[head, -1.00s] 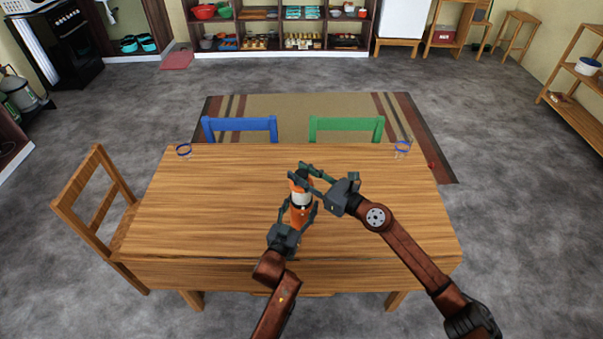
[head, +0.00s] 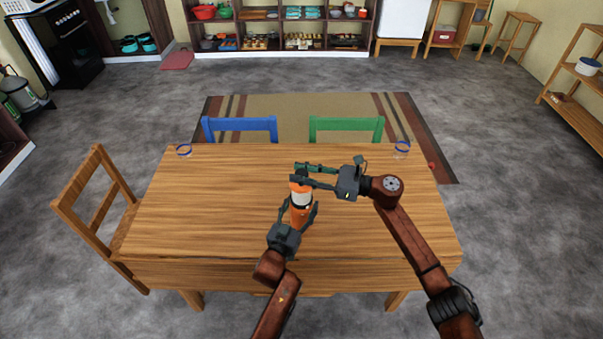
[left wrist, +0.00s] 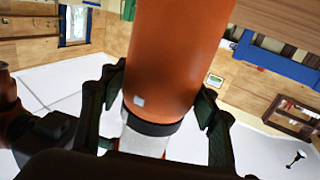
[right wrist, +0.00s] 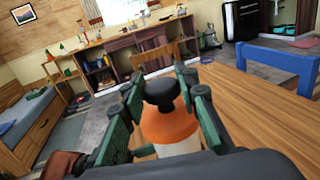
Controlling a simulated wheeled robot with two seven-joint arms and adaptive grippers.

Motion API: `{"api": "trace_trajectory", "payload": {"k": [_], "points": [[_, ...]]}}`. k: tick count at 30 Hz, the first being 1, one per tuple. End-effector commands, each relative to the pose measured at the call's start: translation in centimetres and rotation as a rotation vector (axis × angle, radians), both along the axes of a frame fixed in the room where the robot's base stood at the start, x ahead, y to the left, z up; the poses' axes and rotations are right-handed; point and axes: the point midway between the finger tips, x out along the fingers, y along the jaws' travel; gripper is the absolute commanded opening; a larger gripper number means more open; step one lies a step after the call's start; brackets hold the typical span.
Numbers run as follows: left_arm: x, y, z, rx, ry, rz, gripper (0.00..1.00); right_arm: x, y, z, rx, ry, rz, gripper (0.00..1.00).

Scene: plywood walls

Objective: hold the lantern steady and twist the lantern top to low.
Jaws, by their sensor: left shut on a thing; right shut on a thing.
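The lantern (head: 300,214) has an orange body, a pale middle band and an orange top with a black cap. My left gripper (head: 300,211) is shut on the orange lower body, with a finger on each side; the left wrist view shows the body (left wrist: 175,60) between the fingers. My right gripper (head: 298,174) is shut on the lantern top. In the right wrist view, its fingers sit either side of the black cap (right wrist: 161,91) above the orange top. The fingers hide much of the top in the head view.
Two blue-rimmed clear cups stand at the far corners, one on the left (head: 184,150) and one on the right (head: 402,150). A blue chair (head: 240,124) and a green chair (head: 346,124) are behind the table. A wooden chair (head: 95,215) is at its left. Most of the tabletop is clear.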

Motion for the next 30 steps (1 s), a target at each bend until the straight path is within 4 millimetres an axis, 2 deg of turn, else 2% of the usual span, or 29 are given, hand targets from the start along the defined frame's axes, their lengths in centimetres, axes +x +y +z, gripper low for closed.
{"api": "trace_trajectory", "payload": {"k": [15,30], "points": [[-0.02,-0.06,0.08,0.0,-0.002,-0.001,0.15,0.17,0.09,-0.34,-0.005,0.005,0.291,0.04],[-0.03,-0.08,0.1,0.0,-0.003,-0.001,0.15,0.0,-0.1,-0.36,-0.004,0.003,0.351,0.04]]}}
